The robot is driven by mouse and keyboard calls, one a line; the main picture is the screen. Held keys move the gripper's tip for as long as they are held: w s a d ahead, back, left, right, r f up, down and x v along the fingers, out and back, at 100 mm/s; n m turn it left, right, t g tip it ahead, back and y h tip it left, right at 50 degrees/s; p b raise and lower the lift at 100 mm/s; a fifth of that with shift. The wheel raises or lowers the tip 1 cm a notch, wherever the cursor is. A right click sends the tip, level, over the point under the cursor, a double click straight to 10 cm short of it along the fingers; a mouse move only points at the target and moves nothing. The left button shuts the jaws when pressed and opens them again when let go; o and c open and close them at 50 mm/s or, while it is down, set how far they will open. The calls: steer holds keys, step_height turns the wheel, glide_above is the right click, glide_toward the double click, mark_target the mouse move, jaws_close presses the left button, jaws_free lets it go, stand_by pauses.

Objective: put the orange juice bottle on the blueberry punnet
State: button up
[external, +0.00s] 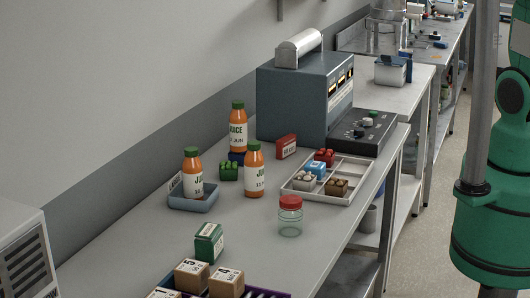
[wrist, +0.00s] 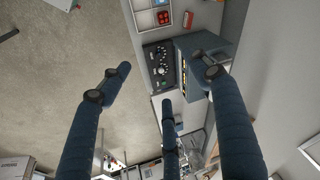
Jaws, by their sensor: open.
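Three orange juice bottles with green caps show in the external view. One bottle (external: 237,132) stands at the back, apparently on a small dark blue punnet (external: 236,157); whether it holds blueberries is too small to tell. Another bottle (external: 193,172) stands in a blue-grey tray (external: 194,204) at the left. A third bottle (external: 254,171) stands on the bench in front of the first. A blue item (external: 317,169) sits in the white compartment tray (external: 308,195). My gripper (wrist: 166,82) is open and empty in the wrist view, high above the floor and bench, away from the bottles.
A green punnet (external: 228,172) sits between the bottles. A red box (external: 286,146), a red-lidded jar (external: 290,216) and a green box (external: 209,242) stand on the bench. A large grey machine (external: 305,95) with a control panel (external: 362,134) blocks the back.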

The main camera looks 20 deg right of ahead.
steer(key=s+d+f, duration=0.1)
steer(key=s+d, duration=0.1)
steer(key=s, duration=0.6)
steer(key=s+d+f+n+t, duration=0.1)
steer(key=s+d+f, duration=0.1)
steer(key=s, duration=0.7)
steer(key=s+d+f+n+t, duration=0.1)
steer(key=s+d, duration=0.3)
steer(key=s, duration=0.4)
steer(key=shift+s+f+h, duration=0.3)
steer(key=shift+s+f, duration=0.05)
steer(key=shift+f, duration=0.2)
steer(key=shift+d, duration=0.1)
step_height(320, 180, down, 17)
steer(key=b, duration=1.7)
